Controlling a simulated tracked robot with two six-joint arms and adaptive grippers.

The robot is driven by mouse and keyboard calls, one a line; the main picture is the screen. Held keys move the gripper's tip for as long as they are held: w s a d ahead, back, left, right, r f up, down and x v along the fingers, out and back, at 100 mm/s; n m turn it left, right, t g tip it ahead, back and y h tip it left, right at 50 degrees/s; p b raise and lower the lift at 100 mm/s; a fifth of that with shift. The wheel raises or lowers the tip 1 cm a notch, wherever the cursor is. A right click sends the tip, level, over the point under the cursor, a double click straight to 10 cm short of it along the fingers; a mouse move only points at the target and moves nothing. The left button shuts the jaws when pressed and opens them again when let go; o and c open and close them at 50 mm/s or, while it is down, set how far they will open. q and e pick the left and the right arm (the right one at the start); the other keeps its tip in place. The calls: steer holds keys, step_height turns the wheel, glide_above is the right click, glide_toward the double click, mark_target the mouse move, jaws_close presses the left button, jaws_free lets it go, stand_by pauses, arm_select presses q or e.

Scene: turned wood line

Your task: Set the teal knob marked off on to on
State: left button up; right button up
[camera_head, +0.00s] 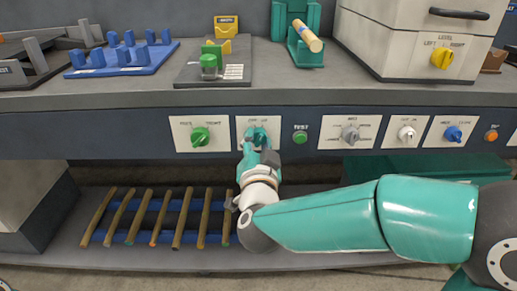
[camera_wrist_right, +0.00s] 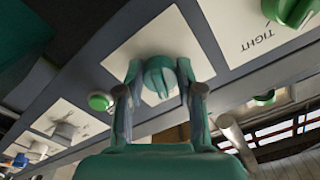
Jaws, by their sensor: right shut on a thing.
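The teal knob (camera_head: 258,135) sits on a white plate (camera_head: 243,124) on the dark front panel, with lettering above it too small to read fully. In the right wrist view the teal knob (camera_wrist_right: 160,78) is between the two fingers. My right gripper (camera_head: 257,146) reaches up to the knob from below and is shut on it; it also shows in the right wrist view (camera_wrist_right: 160,88). The fingers partly hide the knob and the lower plate in the head view. My left gripper is in neither view.
A green knob (camera_head: 200,136) is left of it; a green button (camera_head: 300,137), a grey knob (camera_head: 350,134), a white knob (camera_head: 406,133), a blue knob (camera_head: 453,133) and an orange button (camera_head: 491,136) are right. Wooden rods (camera_head: 176,220) lie on a rack below.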

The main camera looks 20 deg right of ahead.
steer(key=shift+f, duration=0.15)
steer(key=shift+m, duration=0.3)
steer(key=o, duration=1.1)
steer(key=shift+s, duration=0.1)
steer(key=shift+o, duration=0.2)
steer(key=v, duration=1.2)
